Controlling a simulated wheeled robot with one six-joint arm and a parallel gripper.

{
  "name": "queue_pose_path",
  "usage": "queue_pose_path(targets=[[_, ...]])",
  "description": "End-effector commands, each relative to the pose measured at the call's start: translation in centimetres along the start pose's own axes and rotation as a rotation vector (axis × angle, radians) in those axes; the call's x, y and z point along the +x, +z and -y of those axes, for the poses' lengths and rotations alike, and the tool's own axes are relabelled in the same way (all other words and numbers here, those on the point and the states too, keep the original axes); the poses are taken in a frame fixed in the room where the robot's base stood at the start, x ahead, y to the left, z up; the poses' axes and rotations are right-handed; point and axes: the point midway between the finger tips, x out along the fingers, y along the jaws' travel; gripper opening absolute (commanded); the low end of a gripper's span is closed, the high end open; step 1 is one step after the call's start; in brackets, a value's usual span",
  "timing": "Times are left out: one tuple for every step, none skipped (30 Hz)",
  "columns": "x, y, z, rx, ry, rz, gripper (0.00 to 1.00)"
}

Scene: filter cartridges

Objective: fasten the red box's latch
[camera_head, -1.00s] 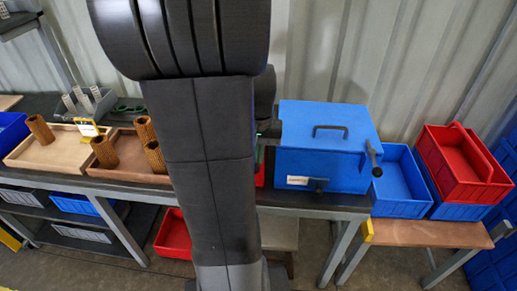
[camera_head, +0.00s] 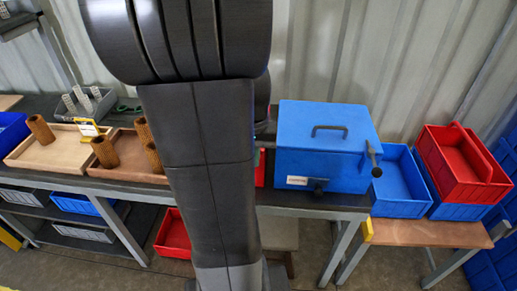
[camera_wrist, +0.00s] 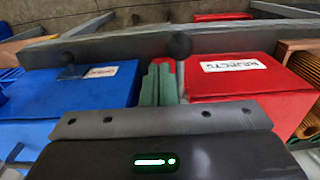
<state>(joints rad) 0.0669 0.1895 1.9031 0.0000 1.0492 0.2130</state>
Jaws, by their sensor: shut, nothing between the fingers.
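The red box (camera_wrist: 230,88) is at the right of the wrist view, with a white label (camera_wrist: 233,63) that reads upside down. In the head view only a red sliver (camera_head: 260,168) shows beside my arm. A dark round knob (camera_wrist: 180,46) stands at the red box's label-side corner, probably part of its latch. The latch's position cannot be told. My gripper (camera_wrist: 160,66) has green fingers, shut together and empty, in the gap between the red and blue boxes. A red patch touches the fingertips in the picture; whether it belongs to the box is unclear.
Wooden trays (camera_head: 58,148) with brown cartridges (camera_head: 104,152) lie to the left. Blue and red bins (camera_head: 460,165) stand at the right.

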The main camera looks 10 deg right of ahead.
Motion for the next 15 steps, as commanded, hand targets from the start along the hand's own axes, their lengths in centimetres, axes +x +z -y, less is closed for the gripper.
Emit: queue_pose_path(targets=[[0.0,0.0,-0.3,0.002,0.0,0.0,0.0],[0.0,0.0,-0.4,0.002,0.0,0.0,0.0],[0.0,0.0,-0.5,0.002,0.0,0.0,0.0],[0.0,0.0,-0.6,0.002,0.0,0.0,0.0],[0.0,0.0,-0.7,0.002,0.0,0.0,0.0],[-0.1,0.0,-0.7,0.001,0.0,0.0,0.0],[-0.2,0.0,-0.7,0.001,0.0,0.0,0.0],[-0.3,0.0,-0.7,0.001,0.0,0.0,0.0],[-0.6,0.0,-0.7,0.0,0.0,0.0,0.0],[-0.9,0.0,-0.7,0.0,0.0,0.0,0.0],[-1.2,0.0,-0.7,0.0,0.0,-0.001,0.0],[-1.7,0.0,-0.7,0.0,0.0,-0.001,0.0],[-2.1,0.0,-0.7,0.0,0.0,-0.001,0.0],[-2.5,0.0,-0.7,0.0,0.0,-0.001,0.0],[-3.0,0.0,-0.7,0.0,0.0,-0.001,0.0]])
